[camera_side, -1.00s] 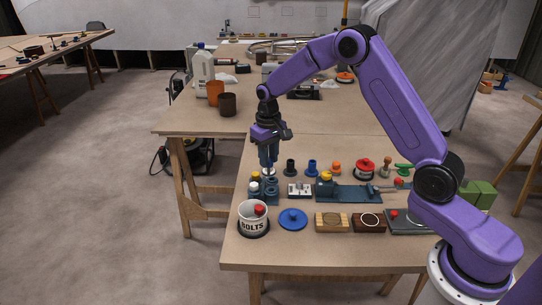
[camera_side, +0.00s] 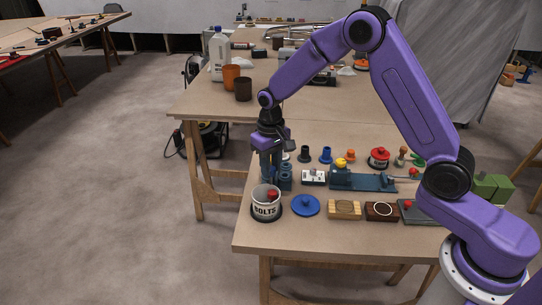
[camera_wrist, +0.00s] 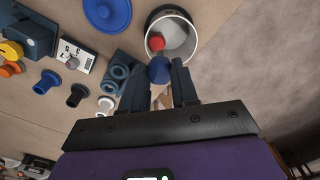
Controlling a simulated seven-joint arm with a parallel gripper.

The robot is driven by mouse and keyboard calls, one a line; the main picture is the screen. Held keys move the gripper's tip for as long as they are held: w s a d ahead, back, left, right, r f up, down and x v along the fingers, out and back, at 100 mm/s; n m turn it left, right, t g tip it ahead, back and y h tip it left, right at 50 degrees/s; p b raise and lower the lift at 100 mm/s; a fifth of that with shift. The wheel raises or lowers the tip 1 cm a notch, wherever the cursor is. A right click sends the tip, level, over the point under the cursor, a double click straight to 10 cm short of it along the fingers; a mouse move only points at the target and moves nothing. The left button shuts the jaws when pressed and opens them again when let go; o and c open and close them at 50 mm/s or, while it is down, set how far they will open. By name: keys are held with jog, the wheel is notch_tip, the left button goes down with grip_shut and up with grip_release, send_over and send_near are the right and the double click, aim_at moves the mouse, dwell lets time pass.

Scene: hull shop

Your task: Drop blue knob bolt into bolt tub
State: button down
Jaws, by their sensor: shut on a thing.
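The blue knob bolt (camera_wrist: 159,70) is between my fingertips in the wrist view, its round blue head showing; its shank is hidden. My gripper (camera_wrist: 163,82) is shut on it. In the side view my gripper (camera_side: 270,181) points down just behind the bolt tub, and the bolt is hard to make out. The bolt tub (camera_side: 266,211) is a pale round can lettered BOLTS near the table's front left corner. A red knob lies inside it. In the wrist view the bolt head is at the near rim of the tub (camera_wrist: 149,27); height above the rim cannot be told.
A dark blue rack (camera_wrist: 119,71) of round sockets stands beside the tub. A flat blue lid (camera_side: 306,206) lies to its right, then wooden blocks (camera_side: 344,209). Several coloured knobs and a blue fixture (camera_side: 362,181) stand behind. Floor lies beyond the table's left edge.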

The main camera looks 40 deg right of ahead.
jog(key=shift+f, duration=0.5)
jog(key=c, duration=0.8)
grip_release()
notch_tip(320, 180, up, 18)
jog(key=shift+f, duration=0.25)
